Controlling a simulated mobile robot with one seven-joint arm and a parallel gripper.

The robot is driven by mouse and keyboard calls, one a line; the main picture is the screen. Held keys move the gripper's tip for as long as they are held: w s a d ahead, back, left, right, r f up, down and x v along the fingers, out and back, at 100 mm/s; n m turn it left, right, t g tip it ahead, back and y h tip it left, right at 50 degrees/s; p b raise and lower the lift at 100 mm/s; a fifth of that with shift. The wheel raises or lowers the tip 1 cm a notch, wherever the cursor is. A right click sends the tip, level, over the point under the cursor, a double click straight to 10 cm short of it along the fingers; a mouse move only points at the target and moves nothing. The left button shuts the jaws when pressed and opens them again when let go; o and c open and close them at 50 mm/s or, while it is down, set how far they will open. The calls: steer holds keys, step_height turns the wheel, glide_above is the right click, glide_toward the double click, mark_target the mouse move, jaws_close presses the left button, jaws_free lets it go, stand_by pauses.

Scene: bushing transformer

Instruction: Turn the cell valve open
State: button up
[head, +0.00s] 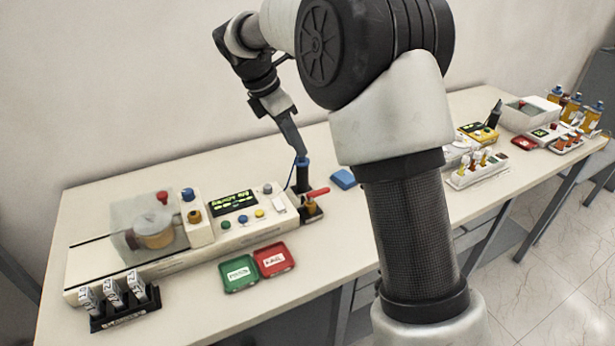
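Which part is the cell valve is not certain. A small brass fitting with a blue cap (190,203) stands on the white block beside the clear-covered cell (147,228). A red lever (318,192) sticks out at the right end of the test unit, by a small dark stand (311,210). My gripper (300,154) points down at the top of an upright black handle with a blue ring (303,176), just behind the lever. It appears to meet this handle, but the fingers are too small and edge-on to show whether they are shut on it.
The test unit's display (233,202) is lit above coloured buttons. A green tray (239,273) and red tray (274,260) lie in front. A black rack (124,305) holds labelled vials at the left. A blue pad (343,179) lies right of my gripper. More equipment stands at the far right.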

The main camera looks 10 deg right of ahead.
mark_target(322, 190)
steer(key=b+x, duration=0.1)
steer(key=x, duration=1.6)
steer(key=shift+s, duration=0.1)
jaws_close()
